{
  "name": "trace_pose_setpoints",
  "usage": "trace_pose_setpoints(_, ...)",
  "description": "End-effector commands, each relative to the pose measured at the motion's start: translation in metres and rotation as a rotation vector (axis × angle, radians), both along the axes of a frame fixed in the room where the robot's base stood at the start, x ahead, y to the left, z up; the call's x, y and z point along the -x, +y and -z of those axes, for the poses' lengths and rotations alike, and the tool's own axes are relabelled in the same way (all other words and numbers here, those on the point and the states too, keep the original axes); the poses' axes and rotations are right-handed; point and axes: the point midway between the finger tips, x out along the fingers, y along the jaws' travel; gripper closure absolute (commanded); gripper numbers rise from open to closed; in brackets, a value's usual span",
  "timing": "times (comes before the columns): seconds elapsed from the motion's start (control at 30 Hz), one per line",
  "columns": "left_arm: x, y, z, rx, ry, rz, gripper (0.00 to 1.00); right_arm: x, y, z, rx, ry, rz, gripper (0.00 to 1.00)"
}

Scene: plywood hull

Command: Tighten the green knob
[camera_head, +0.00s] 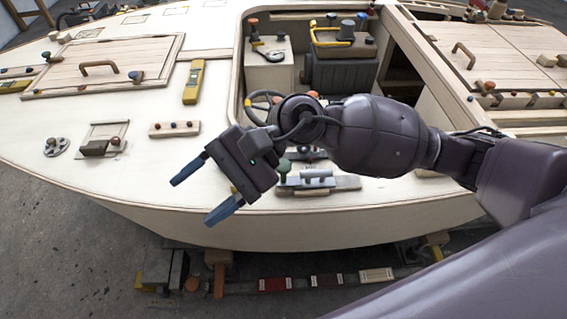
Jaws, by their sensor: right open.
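A small green knob (284,166) shows on the near edge of the pale plywood deck, at the left end of a grey-green metal fitting (318,180). My right arm reaches in from the right across the deck, and its wrist is just above and left of the knob. My right gripper (193,203) is open and empty, with its two blue-tipped fingers pointing down-left over the deck's near edge. It is apart from the knob, to its left. The knob's lower part is hard to make out. My left gripper is not in view.
A small steering wheel (262,101) is partly hidden behind my right wrist. A rail with blocks (327,281) runs below the hull.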

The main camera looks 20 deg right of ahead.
Motion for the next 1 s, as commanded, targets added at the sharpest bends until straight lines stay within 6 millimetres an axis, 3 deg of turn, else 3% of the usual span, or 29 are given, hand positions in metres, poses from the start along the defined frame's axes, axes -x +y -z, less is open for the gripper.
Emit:
trace_pose_setpoints(0.17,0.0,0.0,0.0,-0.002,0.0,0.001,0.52,-0.02,-0.033,0.034,0.312,-0.42,-0.25,0.39)
trace_pose_setpoints(0.3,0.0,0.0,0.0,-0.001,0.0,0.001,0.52,-0.05,-0.075,0.047,0.568,-0.682,-0.452,0.39)
trace_pose_setpoints(0.5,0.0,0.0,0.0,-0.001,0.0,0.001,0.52,-0.091,-0.13,0.041,0.867,-0.891,-0.679,0.39)
trace_pose_setpoints(0.6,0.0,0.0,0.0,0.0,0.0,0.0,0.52,-0.103,-0.146,0.035,0.953,-0.932,-0.741,0.39)
trace_pose_setpoints(0.77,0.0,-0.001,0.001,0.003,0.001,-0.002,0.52,-0.108,-0.155,0.035,0.996,-0.947,-0.777,0.39)
trace_pose_setpoints(1.0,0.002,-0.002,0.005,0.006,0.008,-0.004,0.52,-0.107,-0.155,0.066,0.993,-0.943,-0.777,0.39)
